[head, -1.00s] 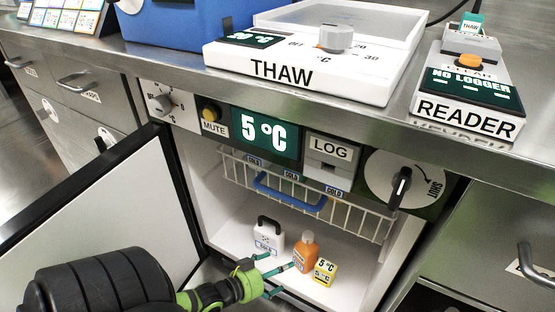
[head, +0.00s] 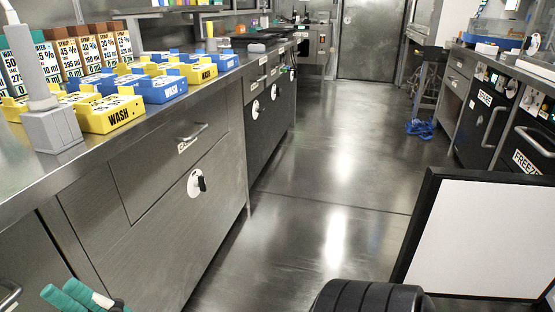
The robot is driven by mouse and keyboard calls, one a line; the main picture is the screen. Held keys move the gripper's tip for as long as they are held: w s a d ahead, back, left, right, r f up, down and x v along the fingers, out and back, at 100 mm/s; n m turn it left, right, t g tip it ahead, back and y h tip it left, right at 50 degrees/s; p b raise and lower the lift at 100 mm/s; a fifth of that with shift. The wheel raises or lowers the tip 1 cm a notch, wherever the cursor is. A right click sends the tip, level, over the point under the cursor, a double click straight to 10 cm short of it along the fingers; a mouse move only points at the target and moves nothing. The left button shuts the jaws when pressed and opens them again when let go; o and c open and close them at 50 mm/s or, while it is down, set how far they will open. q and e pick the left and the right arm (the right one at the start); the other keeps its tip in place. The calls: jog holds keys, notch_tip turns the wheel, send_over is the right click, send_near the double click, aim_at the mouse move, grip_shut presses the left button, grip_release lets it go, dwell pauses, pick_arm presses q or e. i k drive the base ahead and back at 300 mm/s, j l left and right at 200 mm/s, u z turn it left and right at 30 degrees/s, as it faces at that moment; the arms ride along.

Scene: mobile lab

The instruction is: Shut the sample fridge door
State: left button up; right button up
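The sample fridge door (head: 480,240) is at the lower right of the head view. It stands open, swung out into the aisle, with its white inner panel in a black frame facing me. The fridge body and its inside are out of view. The teal fingertips of my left gripper (head: 78,297) show at the bottom left edge, well apart from the door. They lie close together, but the rest of this gripper is cut off. A black ribbed link of my arm shows at the bottom, left of the door. My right gripper is not in view.
A long steel bench (head: 130,170) with drawers runs along the left, carrying yellow and blue wash trays (head: 110,113). Cabinets, one labelled freezer (head: 528,160), line the right. The floor (head: 310,220) between is clear, except for a blue item (head: 420,129) by a stool.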

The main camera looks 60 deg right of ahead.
aim_at(474, 235)
jog(key=u, duration=1.7)
jog(key=l+u, duration=0.1)
jog(key=u, duration=0.35)
jog(key=k+u, duration=0.1)
jog(key=u, duration=0.35)
jog(key=k+l+u, duration=0.1)
jog(key=u, duration=0.35)
jog(key=k+u, duration=0.1)
jog(key=u, duration=0.35)
jog(key=k+u, duration=0.4)
jog(key=k, duration=1.3)
jog(key=k+j, duration=0.1)
jog(key=k, duration=0.35)
jog(key=k+j, duration=0.15)
jog(key=k, duration=0.3)
jog(key=k+j, duration=0.1)
jog(key=k, duration=0.4)
jog(key=u, duration=1.85)
jog(key=k+j+z, duration=0.15)
jog(key=j+z, duration=0.15)
jog(key=k+j+z, duration=0.25)
jog(key=i+j, duration=0.05)
jog(key=i, duration=0.05)
